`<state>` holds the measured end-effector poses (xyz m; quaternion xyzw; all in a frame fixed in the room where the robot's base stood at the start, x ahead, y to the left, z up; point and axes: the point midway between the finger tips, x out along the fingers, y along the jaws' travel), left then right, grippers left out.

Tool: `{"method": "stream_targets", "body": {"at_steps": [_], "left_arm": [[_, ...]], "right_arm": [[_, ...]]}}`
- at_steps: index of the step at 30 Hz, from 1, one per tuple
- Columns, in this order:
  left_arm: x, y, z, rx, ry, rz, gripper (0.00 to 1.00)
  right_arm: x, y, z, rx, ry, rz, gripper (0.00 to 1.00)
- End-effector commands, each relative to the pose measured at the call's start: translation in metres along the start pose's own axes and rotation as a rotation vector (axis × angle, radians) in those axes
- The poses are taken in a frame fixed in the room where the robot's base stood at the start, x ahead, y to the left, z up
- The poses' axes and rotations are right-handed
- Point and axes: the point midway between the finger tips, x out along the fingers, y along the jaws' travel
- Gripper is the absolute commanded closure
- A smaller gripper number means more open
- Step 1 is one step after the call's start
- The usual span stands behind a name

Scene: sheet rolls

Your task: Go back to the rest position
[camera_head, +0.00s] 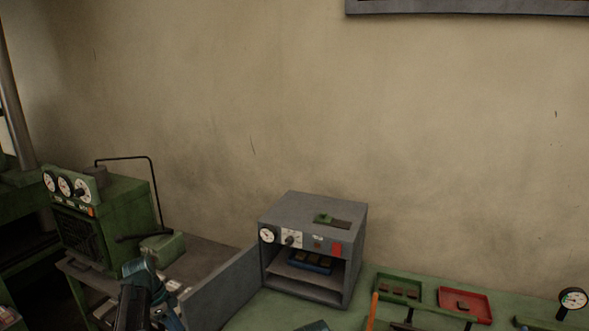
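My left arm (140,290), black and teal, reaches up at the lower left, just left of the open door of a grey oven. Its fingers cannot be made out, so I cannot tell whether the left gripper is open or shut. Inside, on a shelf, lies a blue tray (324,269) with several brownish pieces.
A green tray (382,282) and a red tray (488,313) hold small brown pieces right of the oven. An orange handle (373,312) stands nearby. A round gauge (573,299) is at the far right. A green machine with dials (125,208) stands at left.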

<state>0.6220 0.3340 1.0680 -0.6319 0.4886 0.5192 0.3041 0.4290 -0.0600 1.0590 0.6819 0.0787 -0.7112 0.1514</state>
Motion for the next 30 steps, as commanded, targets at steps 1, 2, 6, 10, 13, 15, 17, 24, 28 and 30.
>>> {"method": "stream_targets", "body": {"at_steps": [1, 2, 6, 10, 13, 15, 17, 24, 28, 30], "left_arm": [[0.011, 0.013, -0.014, -0.025, -0.017, 0.005, 0.53], [0.016, 0.018, -0.020, -0.047, -0.028, 0.007, 0.53], [0.043, 0.053, -0.056, -0.164, -0.090, 0.007, 0.53], [0.076, 0.104, -0.095, -0.318, -0.171, -0.018, 0.53], [0.101, 0.149, -0.120, -0.455, -0.233, -0.065, 0.53], [0.115, 0.177, -0.133, -0.547, -0.264, -0.108, 0.53], [0.125, 0.200, -0.140, -0.618, -0.283, -0.148, 0.53], [0.146, 0.255, -0.154, -0.813, -0.306, -0.271, 0.53], [0.149, 0.264, -0.156, -0.856, -0.304, -0.300, 0.53], [0.149, 0.265, -0.156, -0.865, -0.303, -0.305, 0.53]], "right_arm": [[0.005, 0.000, 0.000, 0.000, 0.000, 0.000, 1.00], [0.006, -0.001, -0.001, 0.000, 0.000, 0.000, 1.00], [0.015, -0.001, -0.001, -0.001, 0.000, 0.000, 1.00], [0.027, -0.002, -0.002, -0.002, 0.000, 0.000, 1.00], [0.036, -0.003, -0.002, -0.003, 0.000, 0.001, 1.00], [0.042, -0.004, -0.003, -0.003, 0.000, 0.001, 1.00], [0.046, -0.004, -0.003, -0.003, 0.000, 0.001, 1.00], [0.056, -0.005, -0.003, -0.004, 0.000, 0.001, 1.00], [0.057, -0.005, -0.004, -0.005, 0.000, 0.001, 1.00], [0.057, -0.005, -0.004, -0.005, 0.000, 0.001, 1.00]]}}
